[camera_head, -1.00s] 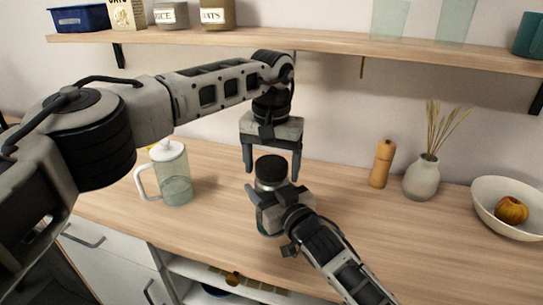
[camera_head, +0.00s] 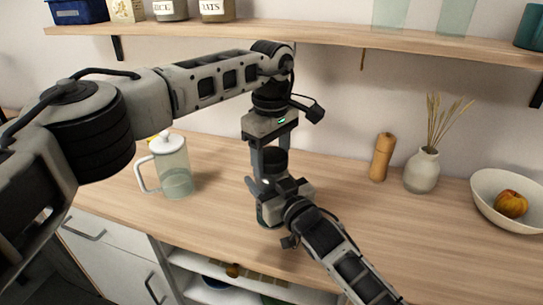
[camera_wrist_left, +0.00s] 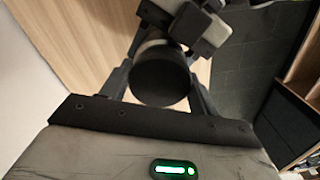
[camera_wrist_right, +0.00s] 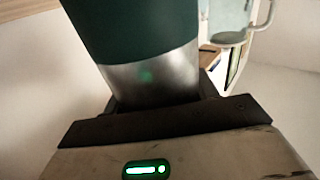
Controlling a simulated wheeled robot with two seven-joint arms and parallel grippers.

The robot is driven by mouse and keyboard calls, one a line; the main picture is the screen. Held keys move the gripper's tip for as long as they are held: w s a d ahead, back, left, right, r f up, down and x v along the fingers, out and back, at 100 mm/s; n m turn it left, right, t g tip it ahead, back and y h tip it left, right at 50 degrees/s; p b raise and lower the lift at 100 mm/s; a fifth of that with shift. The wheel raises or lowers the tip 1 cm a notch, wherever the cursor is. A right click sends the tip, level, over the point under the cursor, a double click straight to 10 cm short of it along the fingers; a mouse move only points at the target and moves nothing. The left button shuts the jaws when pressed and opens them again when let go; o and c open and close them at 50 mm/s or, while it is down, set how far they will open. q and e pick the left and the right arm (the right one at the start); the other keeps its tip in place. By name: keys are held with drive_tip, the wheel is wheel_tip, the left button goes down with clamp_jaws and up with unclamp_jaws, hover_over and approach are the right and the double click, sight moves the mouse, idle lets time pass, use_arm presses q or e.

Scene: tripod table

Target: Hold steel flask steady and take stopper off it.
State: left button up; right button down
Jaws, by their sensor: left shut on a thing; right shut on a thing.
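The steel flask (camera_head: 266,222) stands on the counter, mostly hidden by my grippers. In the right wrist view it shows a dark green part (camera_wrist_right: 135,28) and a bare steel band (camera_wrist_right: 152,80). Its black stopper (camera_head: 273,160) sits on top and shows end-on in the left wrist view (camera_wrist_left: 160,82). My left gripper (camera_head: 270,170) reaches down from above and is shut on the stopper, a finger on either side. My right gripper (camera_head: 264,200) comes from the front right and is shut on the flask's body below.
A glass pitcher (camera_head: 174,170) with a white lid stands left of the flask. A wooden mill (camera_head: 382,157), a vase (camera_head: 421,171) and a bowl (camera_head: 484,205) with fruit stand to the right. A shelf (camera_head: 330,37) runs above. The counter between flask and mill is clear.

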use_arm(q)
drive_tip(key=n, duration=0.6)
drive_tip(key=o, duration=1.1)
